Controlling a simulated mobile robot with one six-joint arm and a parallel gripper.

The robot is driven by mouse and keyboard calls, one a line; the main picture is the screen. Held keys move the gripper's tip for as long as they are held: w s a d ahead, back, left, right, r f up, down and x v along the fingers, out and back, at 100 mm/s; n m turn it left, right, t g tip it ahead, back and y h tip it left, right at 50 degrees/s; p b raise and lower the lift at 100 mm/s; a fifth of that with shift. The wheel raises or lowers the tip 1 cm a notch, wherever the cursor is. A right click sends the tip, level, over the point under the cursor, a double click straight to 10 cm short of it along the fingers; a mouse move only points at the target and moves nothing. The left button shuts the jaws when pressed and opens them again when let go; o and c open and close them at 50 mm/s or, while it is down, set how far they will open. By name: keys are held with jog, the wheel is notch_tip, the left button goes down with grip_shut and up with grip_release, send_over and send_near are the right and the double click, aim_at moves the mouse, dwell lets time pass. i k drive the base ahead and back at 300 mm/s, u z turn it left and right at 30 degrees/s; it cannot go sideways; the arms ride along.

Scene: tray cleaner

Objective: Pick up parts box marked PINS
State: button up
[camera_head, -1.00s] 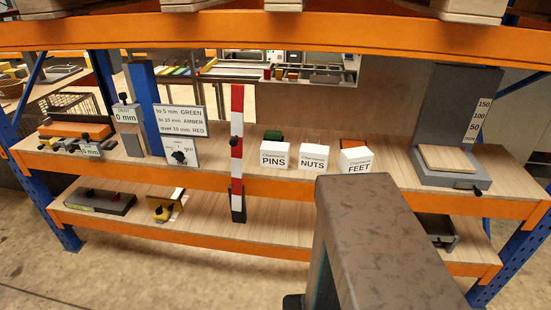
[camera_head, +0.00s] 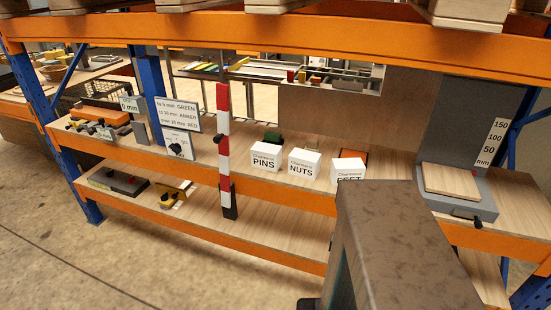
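The parts box marked PINS (camera_head: 266,158) is a white box with dark lettering. It stands on the upper wooden shelf, left of the similar NUTS box (camera_head: 304,163). A third white box, FEET (camera_head: 347,169), stands further right, its lower front partly hidden by a large brown-grey block in the foreground that may be part of my arm. A green object shows behind the PINS box. My gripper's fingers cannot be made out in this view.
A red-and-white striped post (camera_head: 223,140) stands left of the PINS box. A grey gauge with a wooden plate (camera_head: 452,181) stands at the right. An orange beam (camera_head: 300,38) crosses above, and another edges the shelf (camera_head: 140,158). The lower shelf's middle is mostly clear.

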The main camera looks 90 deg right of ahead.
aim_at(265, 156)
jog(key=u, duration=0.05)
jog(key=k, duration=1.35)
jog(key=z, duration=0.2)
